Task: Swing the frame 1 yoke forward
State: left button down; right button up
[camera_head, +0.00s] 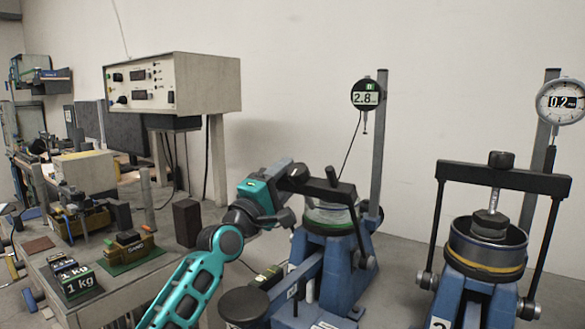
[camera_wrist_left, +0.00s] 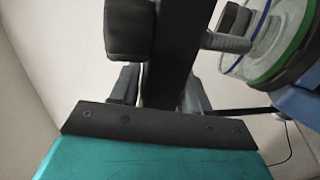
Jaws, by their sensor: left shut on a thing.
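Frame 1 is the nearer-left blue stand (camera_head: 340,270). Its black yoke (camera_head: 340,190) has a crossbar over a clear cell with a green band (camera_head: 328,215) and a side rod down the right. My left gripper (camera_head: 296,175), on the teal arm, is shut on the left end of the yoke's crossbar. In the left wrist view, the dark yoke bar (camera_wrist_left: 177,50) runs between the fingers, with a black knob (camera_wrist_left: 128,32) and a threaded screw (camera_wrist_left: 228,42) beside it. The cell (camera_wrist_left: 268,45) shows at upper right. The yoke's left rod is hidden by my arm. My right gripper is not in view.
Frame 2 (camera_head: 470,285) stands to the right with its own black yoke (camera_head: 505,177) and a dial gauge (camera_head: 562,101). Frame 1's gauge (camera_head: 366,94) hangs on a post behind its yoke. A bench (camera_head: 120,285) with weights (camera_head: 75,277) and a control box (camera_head: 172,82) is at left.

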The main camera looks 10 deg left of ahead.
pick_arm(q)
jog(key=shift+s+a+f, duration=0.1)
jog(key=shift+s+a, duration=0.05)
jog(key=shift+s, duration=0.15)
jog(key=c, duration=0.7)
grip_release()
jog(key=shift+s, duration=0.1)
jog(key=v, duration=1.3)
jog(key=shift+b, duration=0.3)
